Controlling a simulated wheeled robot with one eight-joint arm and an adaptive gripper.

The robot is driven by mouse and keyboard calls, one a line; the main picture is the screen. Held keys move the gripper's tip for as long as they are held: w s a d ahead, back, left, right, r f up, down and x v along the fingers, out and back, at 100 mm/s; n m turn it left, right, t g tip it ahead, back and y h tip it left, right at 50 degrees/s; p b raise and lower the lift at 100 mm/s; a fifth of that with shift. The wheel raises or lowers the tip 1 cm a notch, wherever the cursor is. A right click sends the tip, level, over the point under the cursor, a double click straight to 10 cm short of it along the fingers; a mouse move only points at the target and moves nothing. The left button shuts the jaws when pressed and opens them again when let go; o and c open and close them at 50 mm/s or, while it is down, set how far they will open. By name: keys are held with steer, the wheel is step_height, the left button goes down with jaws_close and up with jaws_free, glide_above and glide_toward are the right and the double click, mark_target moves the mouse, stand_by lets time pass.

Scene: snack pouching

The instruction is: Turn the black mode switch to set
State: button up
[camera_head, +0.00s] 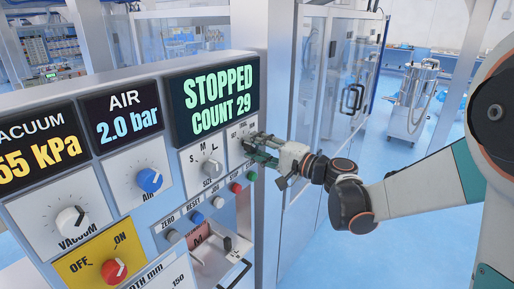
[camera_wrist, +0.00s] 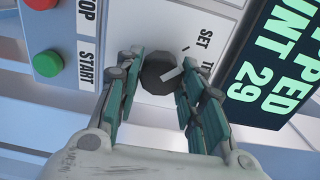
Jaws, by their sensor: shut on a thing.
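The black mode switch (camera_wrist: 153,73) is a round knob with a white pointer on the panel in the wrist view. The pointer lies toward the right, closer to a partly hidden label starting with T than to the SET label (camera_wrist: 204,40). My gripper (camera_wrist: 160,82) has its green-padded fingers on either side of the knob and is shut on it. In the head view my gripper (camera_head: 262,149) reaches the panel's right end, and its fingers hide most of the switch.
The display (camera_head: 213,98) reads STOPPED, COUNT 29. The size knob (camera_head: 211,168) is left of my gripper. Below are a green button (camera_head: 252,176), a red button (camera_head: 236,188) and other small buttons. A glass-doored cabinet (camera_head: 335,85) stands close on the right.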

steer(key=o, duration=1.1)
steer(key=shift+c, duration=0.2)
steer(key=v, duration=1.2)
